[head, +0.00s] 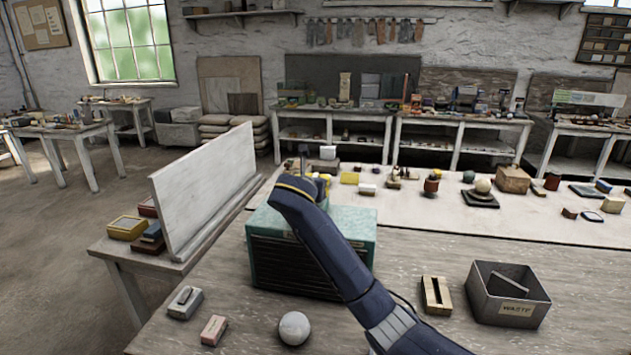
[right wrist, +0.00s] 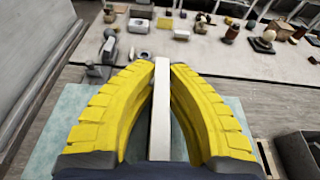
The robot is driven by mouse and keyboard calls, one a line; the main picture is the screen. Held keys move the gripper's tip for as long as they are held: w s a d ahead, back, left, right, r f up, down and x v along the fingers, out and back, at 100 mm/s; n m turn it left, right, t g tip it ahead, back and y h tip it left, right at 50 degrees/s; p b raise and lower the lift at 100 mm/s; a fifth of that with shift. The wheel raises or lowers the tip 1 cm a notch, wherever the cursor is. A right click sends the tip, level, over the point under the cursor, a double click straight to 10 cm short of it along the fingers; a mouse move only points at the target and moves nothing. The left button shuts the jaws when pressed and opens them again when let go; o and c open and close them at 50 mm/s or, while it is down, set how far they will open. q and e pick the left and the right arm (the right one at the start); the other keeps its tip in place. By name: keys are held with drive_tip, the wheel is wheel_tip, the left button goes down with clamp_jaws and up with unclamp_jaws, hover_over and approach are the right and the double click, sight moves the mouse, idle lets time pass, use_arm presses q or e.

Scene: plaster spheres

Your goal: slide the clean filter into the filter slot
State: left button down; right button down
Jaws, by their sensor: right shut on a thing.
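My right gripper (head: 318,180) is over the far part of the top of a teal box-shaped unit (head: 312,262) with a dark slatted front. In the right wrist view its yellow fingers (right wrist: 162,75) are closed on a thin, pale, flat piece, which looks like the clean filter (right wrist: 161,115), seen edge-on. In the head view my arm hides most of the gripper and part of the unit. The teal top (right wrist: 60,125) shows below the fingers in the right wrist view. I cannot make out the filter slot. My left gripper is not in view.
A grey bin marked WASTE (head: 508,300) holds a dark slab, right of the unit. A slotted wooden block (head: 437,295) stands beside it. A plaster sphere (head: 294,328) and small blocks lie at the front. A pale upright panel (head: 205,190) stands left.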

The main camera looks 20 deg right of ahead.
drive_tip(key=shift+f, duration=0.55)
drive_tip(key=c, duration=1.4)
unclamp_jaws()
drive_tip(key=shift+c, duration=0.2)
drive_tip(key=shift+r, duration=1.95)
